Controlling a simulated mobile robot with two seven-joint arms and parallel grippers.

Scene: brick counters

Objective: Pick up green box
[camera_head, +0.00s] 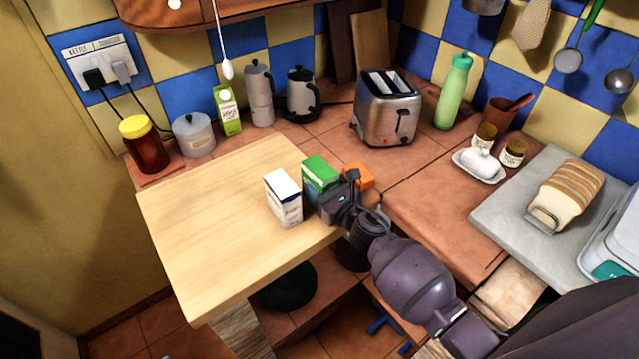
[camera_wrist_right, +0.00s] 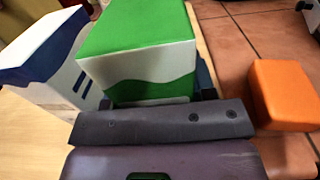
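The green box (camera_head: 320,172), green on top with a white band, stands on the wooden board, close to its right edge. In the right wrist view the green box (camera_wrist_right: 140,35) fills the middle, directly in front of the palm. My right gripper (camera_head: 318,200) is low at the near side of the box and hides its lower part. Dark finger parts show at both sides of the box, close against it. Whether they press on it cannot be told. My left gripper is not in view.
A white and blue box (camera_head: 284,197) stands close on the left of the green box. An orange box (camera_head: 359,176) lies just to its right on the tiles. The wooden board (camera_head: 215,225) is clear to the left. A toaster (camera_head: 387,107) stands behind.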

